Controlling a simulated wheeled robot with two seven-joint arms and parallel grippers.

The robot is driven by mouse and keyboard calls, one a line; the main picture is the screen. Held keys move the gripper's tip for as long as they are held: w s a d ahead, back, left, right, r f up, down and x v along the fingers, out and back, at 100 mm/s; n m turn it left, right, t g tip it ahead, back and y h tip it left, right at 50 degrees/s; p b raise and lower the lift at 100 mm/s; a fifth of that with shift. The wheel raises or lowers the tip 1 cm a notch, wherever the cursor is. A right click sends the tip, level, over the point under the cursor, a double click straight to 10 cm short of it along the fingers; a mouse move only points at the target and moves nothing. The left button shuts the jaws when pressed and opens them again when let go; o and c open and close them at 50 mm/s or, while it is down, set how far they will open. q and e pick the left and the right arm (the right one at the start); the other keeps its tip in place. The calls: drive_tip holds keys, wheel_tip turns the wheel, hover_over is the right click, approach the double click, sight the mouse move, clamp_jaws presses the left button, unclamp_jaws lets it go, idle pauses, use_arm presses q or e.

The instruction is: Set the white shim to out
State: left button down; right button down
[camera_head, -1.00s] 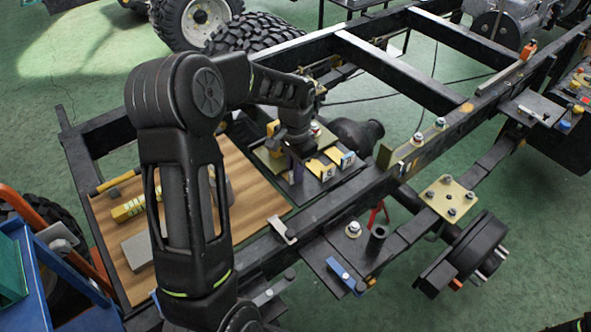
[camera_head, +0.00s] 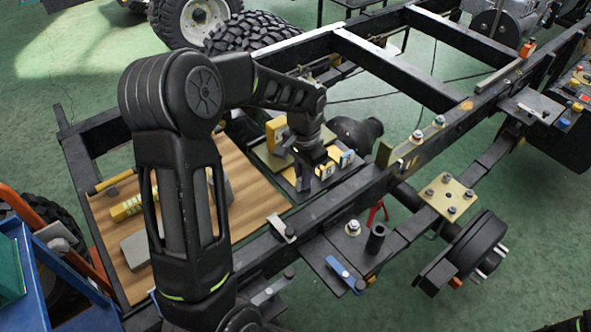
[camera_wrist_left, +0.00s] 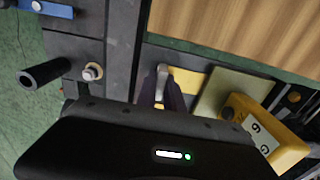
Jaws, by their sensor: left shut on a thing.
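My left gripper (camera_head: 304,178) reaches down over the dark plate inside the near end of the chassis frame. In the left wrist view its fingers (camera_wrist_left: 161,92) are closed on a small pale, upright piece, which I take for the white shim (camera_wrist_left: 162,72). The gripper hides most of the piece, and I cannot read its in or out position. My right gripper is not in view.
A taller yellow block (camera_head: 277,132) stands close behind the gripper and shows in the wrist view (camera_wrist_left: 262,132). A wooden board (camera_head: 255,200) lies to the left.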

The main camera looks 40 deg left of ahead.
use_arm(q)
drive_tip(key=shift+s+d, duration=0.15)
drive_tip(key=shift+d, duration=0.45)
drive_tip(key=c, duration=1.5)
unclamp_jaws()
drive_tip(key=shift+d, duration=0.1)
drive_tip(key=shift+o, duration=0.2)
drive_tip(key=shift+r, duration=0.1)
wheel_tip(320, 180, up, 8)
drive_tip(key=shift+f, duration=0.2)
